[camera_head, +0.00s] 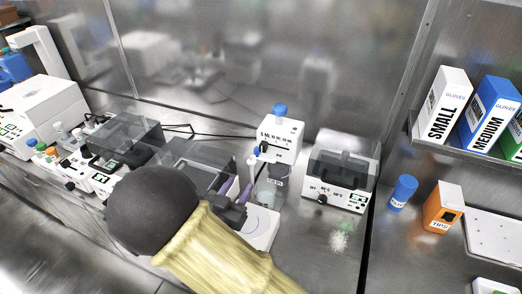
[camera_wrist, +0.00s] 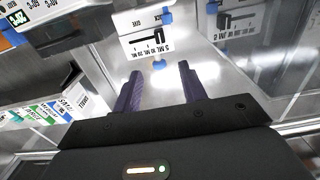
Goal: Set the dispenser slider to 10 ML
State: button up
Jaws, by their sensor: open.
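The dispenser (camera_head: 282,138) is a white box with a blue cap, standing at the back of the bench against the metal wall. In the wrist view the dispenser (camera_wrist: 148,22) is at the top, its ML scale upside down and a dark slider track above the labels. The slider's exact setting is too small to tell. My gripper (camera_wrist: 160,68) has two purple fingers spread apart with nothing between them, pointing toward the scale and apart from it. In the head view my gripper (camera_head: 241,192) is in front of the dispenser, partly hidden by my arm.
A white heater-like box (camera_head: 334,183) with a clear lid stands right of the dispenser. A beaker (camera_head: 271,172) and a flat white plate device (camera_head: 262,228) sit just in front. Clear-lidded devices (camera_head: 124,140) stand left. A blue container (camera_head: 402,191) and orange tips box (camera_head: 443,207) are right.

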aim_at(262, 149)
jog(key=p+x, duration=0.3)
jog(key=x, duration=1.4)
jog(key=shift+s, duration=0.1)
grip_shut()
